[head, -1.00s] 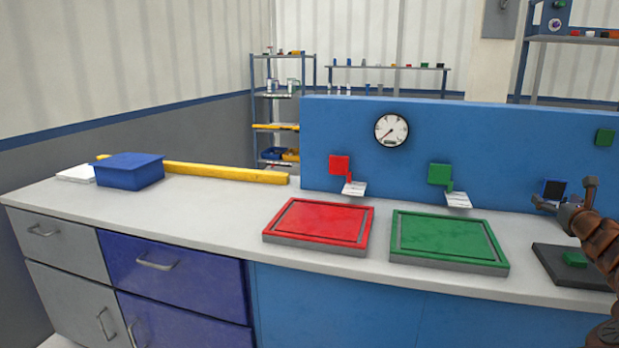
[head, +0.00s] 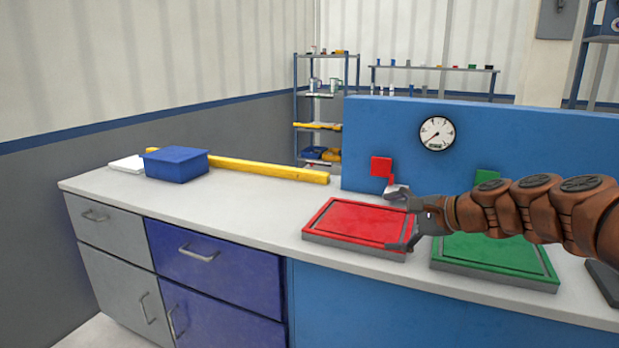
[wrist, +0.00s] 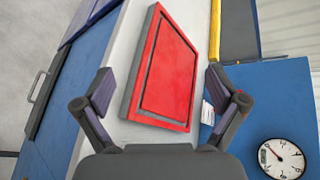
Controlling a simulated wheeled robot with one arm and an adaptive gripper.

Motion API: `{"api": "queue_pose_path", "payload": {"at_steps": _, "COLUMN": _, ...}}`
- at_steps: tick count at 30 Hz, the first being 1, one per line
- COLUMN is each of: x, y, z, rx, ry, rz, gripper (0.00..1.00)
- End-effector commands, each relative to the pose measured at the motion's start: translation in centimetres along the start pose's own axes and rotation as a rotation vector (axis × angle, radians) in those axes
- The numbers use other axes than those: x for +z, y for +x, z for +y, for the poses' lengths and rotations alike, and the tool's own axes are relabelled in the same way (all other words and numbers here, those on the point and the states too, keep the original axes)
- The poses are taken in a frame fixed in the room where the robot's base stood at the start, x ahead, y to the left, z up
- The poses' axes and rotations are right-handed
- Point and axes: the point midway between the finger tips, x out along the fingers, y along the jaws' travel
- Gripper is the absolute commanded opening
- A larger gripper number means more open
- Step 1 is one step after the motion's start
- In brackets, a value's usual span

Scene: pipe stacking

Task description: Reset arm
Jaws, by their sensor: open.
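My gripper (head: 396,220) is open and empty, and it reaches in from the right over the right part of the red tray (head: 345,218). In the wrist view my gripper (wrist: 158,92) has its fingers wide apart, with the red tray (wrist: 168,75) showing between and beyond them. Nothing is between the fingers. My brown arm stretches from the right edge of the head view and hides part of the green tray (head: 500,256) and of the blue panel behind.
A blue box (head: 177,165), a white pad (head: 127,164) and a yellow bar (head: 270,170) lie on the left of the counter (head: 230,205). A blue panel (head: 400,125) with a gauge (head: 437,133) stands behind the trays. The counter's front left is clear.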

Motion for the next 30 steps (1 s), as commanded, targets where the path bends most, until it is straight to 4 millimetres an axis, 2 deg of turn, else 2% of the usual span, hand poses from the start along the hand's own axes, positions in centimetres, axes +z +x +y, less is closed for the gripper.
{"api": "queue_pose_path", "payload": {"at_steps": 1, "x": 2.2, "y": 0.6, "z": 2.1, "rx": 0.067, "ry": -0.073, "rz": -0.017, "gripper": 0.96}}
{"api": "queue_pose_path", "payload": {"at_steps": 5, "x": 6.9, "y": 1.3, "z": 8.6, "rx": 0.264, "ry": -0.271, "rz": -0.062, "gripper": 0.96}}
{"api": "queue_pose_path", "payload": {"at_steps": 6, "x": 8.0, "y": 1.3, "z": 10.9, "rx": 0.327, "ry": -0.33, "rz": -0.078, "gripper": 0.96}}
{"api": "queue_pose_path", "payload": {"at_steps": 8, "x": 9.4, "y": 0.9, "z": 14.2, "rx": 0.42, "ry": -0.42, "rz": -0.097, "gripper": 0.96}}
{"api": "queue_pose_path", "payload": {"at_steps": 12, "x": 11.6, "y": -1.5, "z": 22.2, "rx": 0.65, "ry": -0.615, "rz": -0.154, "gripper": 0.96}}
{"api": "queue_pose_path", "payload": {"at_steps": 15, "x": 12.1, "y": -4.2, "z": 27.5, "rx": 0.812, "ry": -0.733, "rz": -0.194, "gripper": 0.96}}
{"api": "queue_pose_path", "payload": {"at_steps": 18, "x": 12.1, "y": -7.1, "z": 31.7, "rx": 0.951, "ry": -0.819, "rz": -0.232, "gripper": 0.96}}
{"api": "queue_pose_path", "payload": {"at_steps": 24, "x": 11.5, "y": -12.3, "z": 37.2, "rx": 1.159, "ry": -0.919, "rz": -0.293, "gripper": 0.96}}
{"api": "queue_pose_path", "payload": {"at_steps": 30, "x": 10.9, "y": -17.2, "z": 41.1, "rx": 1.327, "ry": -0.974, "rz": -0.351, "gripper": 0.96}}
